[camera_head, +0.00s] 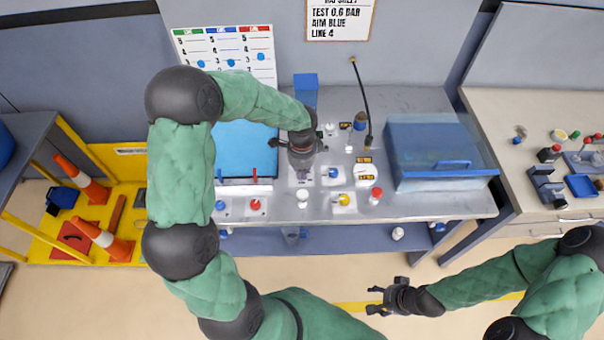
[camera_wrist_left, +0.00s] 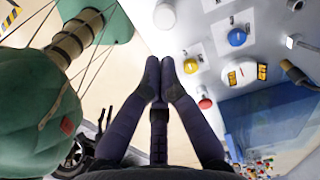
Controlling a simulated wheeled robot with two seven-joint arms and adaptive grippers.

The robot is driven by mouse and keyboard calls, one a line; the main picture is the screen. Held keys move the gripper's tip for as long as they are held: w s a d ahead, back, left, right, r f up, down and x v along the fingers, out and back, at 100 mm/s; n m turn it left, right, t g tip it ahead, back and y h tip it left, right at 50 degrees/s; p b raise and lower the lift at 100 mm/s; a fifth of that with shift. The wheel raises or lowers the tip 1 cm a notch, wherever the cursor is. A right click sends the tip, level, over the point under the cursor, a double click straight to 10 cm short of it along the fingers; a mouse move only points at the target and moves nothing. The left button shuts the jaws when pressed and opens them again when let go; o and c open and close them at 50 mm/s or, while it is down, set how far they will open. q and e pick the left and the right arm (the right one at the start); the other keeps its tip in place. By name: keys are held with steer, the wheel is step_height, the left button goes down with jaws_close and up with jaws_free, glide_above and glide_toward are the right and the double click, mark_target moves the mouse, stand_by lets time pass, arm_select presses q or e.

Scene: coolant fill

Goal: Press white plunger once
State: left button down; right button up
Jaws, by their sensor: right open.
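The white plunger (camera_head: 302,195) stands on the grey bench, just in front of my left gripper (camera_head: 303,172). It also shows as a round white knob in the left wrist view (camera_wrist_left: 164,16), beyond the fingertips. My left gripper (camera_wrist_left: 160,66) has its fingertips together with nothing between them. A gap shows between the fingertips and the plunger in the wrist view. My right gripper (camera_head: 376,299) is open and empty, low over the floor in front of the bench.
A blue knob (camera_head: 333,172), a yellow knob (camera_head: 344,199) and a red knob (camera_head: 376,193) stand right of the plunger. A white gauge (camera_head: 365,174) sits near them. A blue lidded box (camera_head: 430,150) fills the bench's right side. A black hose (camera_head: 364,100) hangs behind.

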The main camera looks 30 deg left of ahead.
mark_target(302, 196)
arm_select(q)
step_height(302, 196, down, 12)
steer(key=shift+r, duration=0.25)
arm_select(e)
steer(key=shift+f, duration=0.25)
arm_select(q)
step_height(302, 196, down, 3)
steer(key=b, duration=0.3)
steer(key=shift+r, duration=0.1)
arm_select(e)
step_height(302, 196, down, 2)
steer(key=shift+f, duration=0.25)
arm_select(q)
steer(key=shift+d+r+p, duration=0.1)
steer(key=shift+r+p, duration=0.4)
steer(key=shift+r, duration=0.05)
step_height(302, 196, up, 4)
steer(key=shift+w+r+p, duration=0.1)
steer(key=shift+p, duration=1.1)
step_height(302, 196, up, 9)
arm_select(e)
steer(key=shift+s+a+r, duration=0.2)
steer(key=shift+a+r, duration=0.15)
steer(key=shift+r, duration=0.45)
steer(key=shift+s+a+r, duration=0.15)
steer(key=shift+a+r, duration=0.15)
steer(key=shift+r, duration=0.5)
